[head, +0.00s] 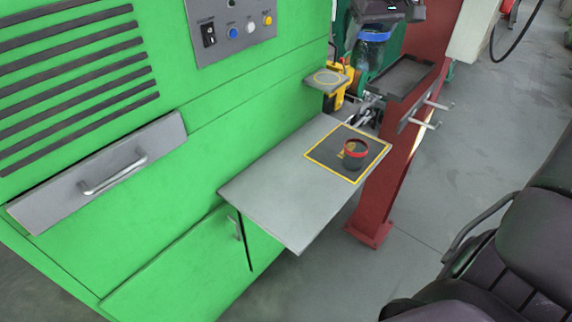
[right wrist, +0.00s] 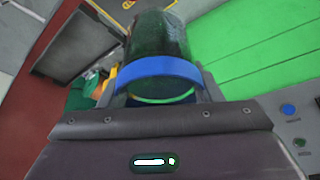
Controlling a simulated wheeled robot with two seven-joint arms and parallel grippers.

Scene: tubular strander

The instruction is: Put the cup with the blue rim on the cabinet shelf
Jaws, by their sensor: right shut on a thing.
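The cup with the blue rim (head: 373,52) is in my right gripper (head: 376,24) at the top of the head view. Its blue rim is uppermost and its dark, see-through body hangs below. In the right wrist view, the cup (right wrist: 160,40) sits between the two fingers of the right gripper (right wrist: 160,88), rim nearest the camera. A grey shelf (head: 270,190) juts from the green cabinet (head: 225,110). A cup with a red rim (head: 355,154) stands on the shelf's dark, yellow-edged square (head: 324,153). My left gripper is not in view.
A red post (head: 390,185) with a dark tray (head: 398,80) and prongs (head: 428,113) stands on the shelf's right. A drawer with a handle (head: 112,172) is at left. The shelf's near part is bare.

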